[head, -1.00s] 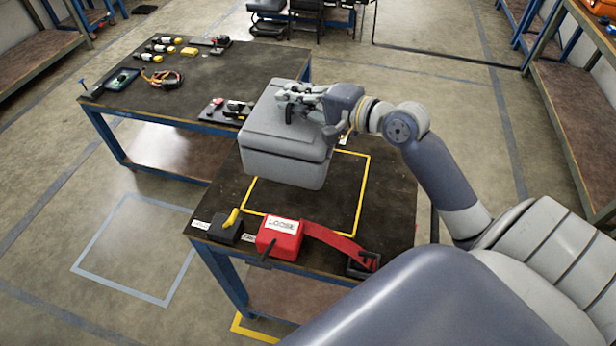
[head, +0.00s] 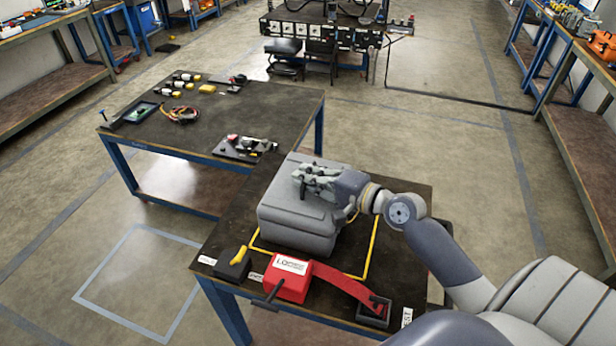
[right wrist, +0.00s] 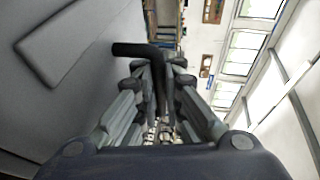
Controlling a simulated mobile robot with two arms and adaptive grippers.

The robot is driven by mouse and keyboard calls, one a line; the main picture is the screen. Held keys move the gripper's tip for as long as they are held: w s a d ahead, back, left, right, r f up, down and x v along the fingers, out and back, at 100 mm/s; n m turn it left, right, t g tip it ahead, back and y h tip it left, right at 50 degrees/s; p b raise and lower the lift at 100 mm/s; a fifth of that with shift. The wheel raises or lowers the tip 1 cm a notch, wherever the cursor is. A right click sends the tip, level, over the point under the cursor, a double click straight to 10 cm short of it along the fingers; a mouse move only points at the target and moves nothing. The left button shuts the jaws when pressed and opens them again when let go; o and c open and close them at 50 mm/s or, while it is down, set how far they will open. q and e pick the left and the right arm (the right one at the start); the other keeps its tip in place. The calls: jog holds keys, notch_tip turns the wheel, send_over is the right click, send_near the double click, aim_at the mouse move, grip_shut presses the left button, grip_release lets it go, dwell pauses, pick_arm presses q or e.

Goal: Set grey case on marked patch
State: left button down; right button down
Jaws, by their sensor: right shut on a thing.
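The grey case (head: 296,222) is upright over the marked patch, a yellow outline (head: 373,248) on the near dark table. It covers much of the outline; the right and front lines show. I cannot tell whether its base touches the table. My right gripper (head: 305,183) is shut on the case's dark handle at the top. In the right wrist view the gripper (right wrist: 158,75) has its fingers about the dark handle (right wrist: 140,50), with the grey case wall (right wrist: 60,70) at left. My left gripper is not in view.
A red box with a strap (head: 288,278), a black block with a yellow lever (head: 234,265) and a small black tray (head: 373,312) lie along the table's front. A second table (head: 240,105) with tools stands behind left. The patch's right side is clear.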

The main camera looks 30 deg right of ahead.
jog(key=c, duration=1.7)
grip_release()
jog(key=shift+s, duration=0.15)
jog(key=shift+s+d, duration=0.15)
jog(key=shift+s, duration=0.15)
jog(key=b+v, duration=0.4)
jog(key=v, duration=0.7)
jog(key=shift+r, duration=0.15)
